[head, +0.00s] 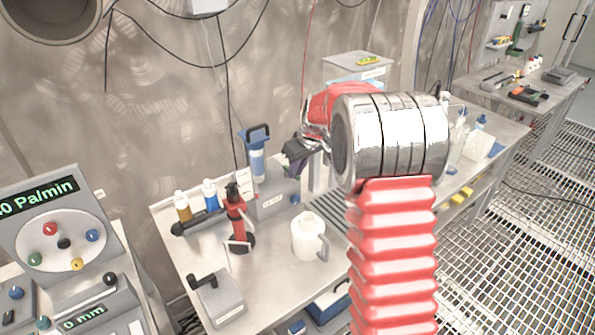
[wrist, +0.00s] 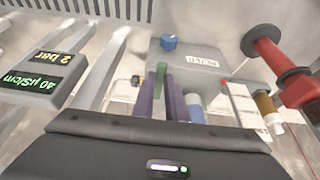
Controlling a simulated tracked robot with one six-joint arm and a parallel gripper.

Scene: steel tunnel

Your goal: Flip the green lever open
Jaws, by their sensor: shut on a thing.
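The green lever (wrist: 161,73) shows in the wrist view as a short green piece between the purple fingers of my gripper (wrist: 160,84). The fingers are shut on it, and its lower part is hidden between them. Beyond it is a grey box (wrist: 190,66) with a white label and a blue knob (wrist: 168,42). In the head view my gripper (head: 295,160) is over the bench, just right of the blue cylinder (head: 257,165) on the same grey box (head: 268,208). The lever cannot be made out there, behind the gripper.
A red stand (head: 237,212) and a white jug (head: 308,238) stand in front of the box. Yellow and blue bottles (head: 210,192) are to its left. A grey display box (wrist: 45,75) shows in the wrist view. The steel wall is close behind the bench.

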